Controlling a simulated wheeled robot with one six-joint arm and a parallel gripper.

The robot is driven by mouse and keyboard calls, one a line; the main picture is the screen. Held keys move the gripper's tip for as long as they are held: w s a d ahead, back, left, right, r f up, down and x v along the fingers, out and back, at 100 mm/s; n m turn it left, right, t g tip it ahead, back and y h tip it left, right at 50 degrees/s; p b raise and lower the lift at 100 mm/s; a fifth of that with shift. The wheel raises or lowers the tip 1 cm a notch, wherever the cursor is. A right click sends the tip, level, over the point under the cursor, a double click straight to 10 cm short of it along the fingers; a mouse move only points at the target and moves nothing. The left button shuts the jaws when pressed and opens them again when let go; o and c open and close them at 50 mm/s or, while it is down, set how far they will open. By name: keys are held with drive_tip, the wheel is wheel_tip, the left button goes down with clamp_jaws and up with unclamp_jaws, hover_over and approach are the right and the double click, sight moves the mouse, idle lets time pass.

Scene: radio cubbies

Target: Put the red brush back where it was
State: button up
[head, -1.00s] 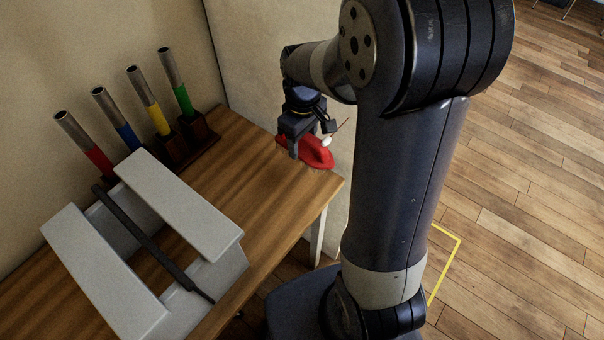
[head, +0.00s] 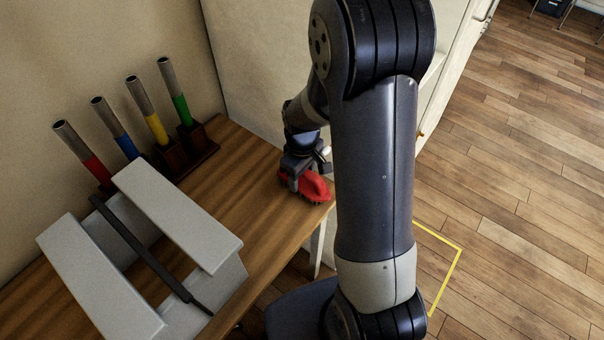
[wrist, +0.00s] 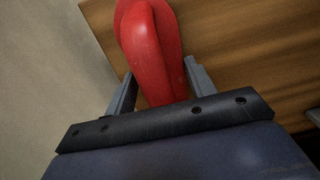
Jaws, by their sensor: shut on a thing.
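The red brush (head: 317,187) is at the right end of the wooden table, with its dark bristles facing down. My gripper (head: 300,186) is shut on it from above. In the wrist view the red brush handle (wrist: 150,50) runs between the two fingers of my gripper (wrist: 158,88). I cannot tell whether the bristles touch the table top or hang just above it. Part of the brush is hidden behind my fingers.
The wooden table (head: 225,190) has bare room left of the brush. A grey-white block with a dark bar (head: 150,250) stands at the front left. Several tubes with coloured bands stand in a dark wooden rack (head: 190,150) by the wall. A yellow line (head: 447,275) marks the floor.

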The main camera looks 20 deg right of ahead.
drive_tip(key=shift+f, duration=0.2)
drive_tip(key=o, duration=0.9)
drive_tip(key=shift+o, duration=0.2)
drive_tip(key=shift+r, duration=0.2)
wheel_tip(320, 180, up, 12)
drive_tip(key=shift+r+p, duration=0.1)
drive_tip(key=shift+p, duration=0.4)
